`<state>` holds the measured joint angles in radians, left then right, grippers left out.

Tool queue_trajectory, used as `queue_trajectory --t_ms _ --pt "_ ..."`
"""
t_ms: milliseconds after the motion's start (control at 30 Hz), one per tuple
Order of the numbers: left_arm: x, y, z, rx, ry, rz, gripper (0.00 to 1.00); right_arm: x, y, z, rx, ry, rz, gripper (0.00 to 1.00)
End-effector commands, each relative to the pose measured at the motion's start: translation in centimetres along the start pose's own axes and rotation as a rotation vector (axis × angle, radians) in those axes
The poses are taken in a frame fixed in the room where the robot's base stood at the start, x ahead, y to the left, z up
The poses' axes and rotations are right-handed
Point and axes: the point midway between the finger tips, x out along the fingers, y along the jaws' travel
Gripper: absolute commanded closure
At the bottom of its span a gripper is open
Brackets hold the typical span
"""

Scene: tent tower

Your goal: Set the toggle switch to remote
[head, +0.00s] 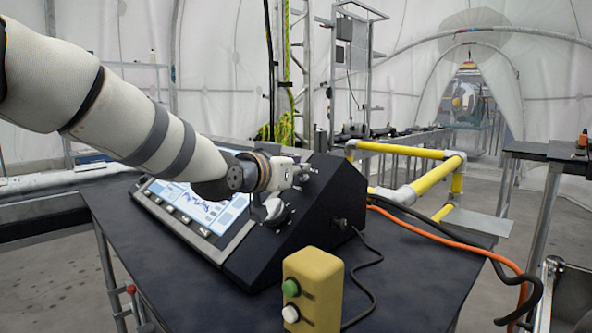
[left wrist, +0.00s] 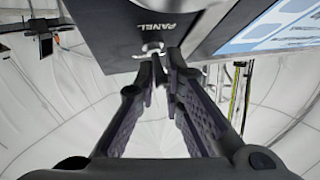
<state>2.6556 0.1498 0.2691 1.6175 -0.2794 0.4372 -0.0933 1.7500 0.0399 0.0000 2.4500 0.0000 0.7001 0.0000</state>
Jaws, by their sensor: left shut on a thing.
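The dark sloped console (head: 318,208) stands on the table and has a lit screen (head: 205,208) on its left part. My left gripper (head: 277,208) is at the console face, right of the screen. In the left wrist view its two fingers (left wrist: 161,68) come together at a small metal toggle switch (left wrist: 152,49), which sits on the black panel below the printed word "PANEL". The fingers are shut on the toggle switch. Its tip is partly hidden between them, and I cannot read which setting it points to. My right gripper is not in view.
A yellow box (head: 325,270) with a green and a white button stands at the table's front. A black cable and an orange hose (head: 440,236) run to the right. Yellow rails (head: 400,150) stand behind. The dark table top (head: 415,270) is mostly clear right of the box.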

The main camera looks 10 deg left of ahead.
Motion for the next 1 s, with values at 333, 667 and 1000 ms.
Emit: queue_trajectory --t_ms 333,667,1000 --pt "0.7 0.0 -0.7 0.076 -0.264 -0.002 1.00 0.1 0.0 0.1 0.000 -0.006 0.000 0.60" --pt "1.3 0.1 -0.8 0.127 -0.454 0.000 1.00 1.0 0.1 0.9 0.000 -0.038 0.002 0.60" --pt "1.3 0.1 -1.0 0.150 -0.529 0.000 1.00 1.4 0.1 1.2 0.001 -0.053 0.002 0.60"
